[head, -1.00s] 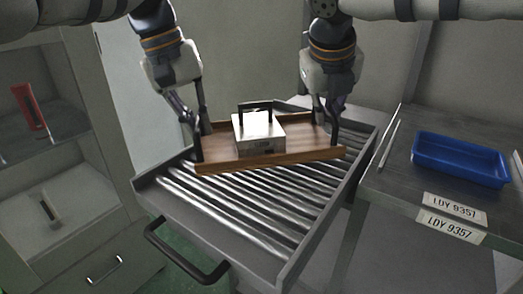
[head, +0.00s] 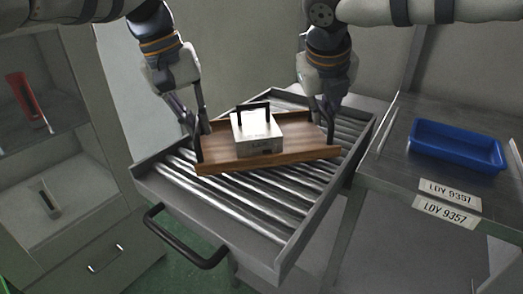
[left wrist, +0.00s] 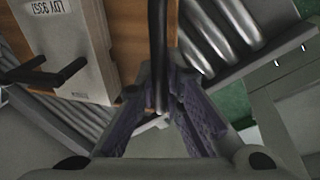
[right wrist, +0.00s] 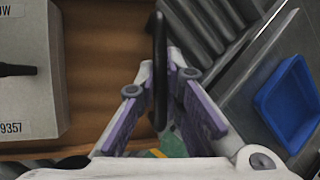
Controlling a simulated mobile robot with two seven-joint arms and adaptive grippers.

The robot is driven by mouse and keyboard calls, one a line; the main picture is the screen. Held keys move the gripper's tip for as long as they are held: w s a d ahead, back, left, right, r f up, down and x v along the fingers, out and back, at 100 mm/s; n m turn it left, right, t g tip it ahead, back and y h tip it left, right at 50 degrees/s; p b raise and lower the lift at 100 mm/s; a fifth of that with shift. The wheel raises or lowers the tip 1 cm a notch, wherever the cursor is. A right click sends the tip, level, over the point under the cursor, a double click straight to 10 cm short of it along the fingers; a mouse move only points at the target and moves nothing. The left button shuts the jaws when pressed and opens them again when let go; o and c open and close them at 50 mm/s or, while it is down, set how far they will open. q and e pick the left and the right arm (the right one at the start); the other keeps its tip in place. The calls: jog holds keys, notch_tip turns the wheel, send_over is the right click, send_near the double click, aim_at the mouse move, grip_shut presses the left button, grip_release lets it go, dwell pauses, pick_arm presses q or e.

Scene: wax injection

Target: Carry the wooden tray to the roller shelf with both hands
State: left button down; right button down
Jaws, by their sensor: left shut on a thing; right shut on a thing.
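The wooden tray (head: 215,160) is over the rollers of the grey roller shelf (head: 215,215), slightly tilted in the picture. I cannot tell whether its underside touches the rollers. A silver box (head: 258,138) with a black handle sits in the tray. My left gripper (head: 200,138) is shut on the tray's left black handle, which shows between the purple finger pads in the left wrist view (left wrist: 158,60). My right gripper (head: 326,125) is at the right end, shut on the other black handle, seen in the right wrist view (right wrist: 159,60).
A grey table (head: 380,160) with a blue bin (head: 458,146) and "LDY 9357" labels stands to the right. A cabinet (head: 60,235) with a red object (head: 22,98) stands at the left. A black bar handle (head: 185,240) sticks out of the shelf's front. Front rollers are bare.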

pick_arm(q)
jog(key=shift+a+f, duration=0.2)
jog(key=shift+f, duration=0.4)
pick_arm(e)
jog(key=shift+d+f, duration=0.25)
jog(key=shift+f, duration=0.35)
pick_arm(q)
jog(key=c, duration=1.7)
grip_release()
jog(key=shift+f, duration=0.1)
pick_arm(e)
jog(key=c, duration=1.7)
grip_release()
pick_arm(q)
jog(key=shift+d, duration=0.1)
pick_arm(e)
jog(key=shift+a+f, duration=0.1)
jog(key=shift+a, duration=0.05)
jog(key=shift+a, duration=0.1)
pick_arm(q)
jog(key=v, duration=1.1)
jog(key=shift+s+r, duration=0.15)
jog(key=shift+r, duration=0.3)
pick_arm(e)
jog(key=v, duration=1.2)
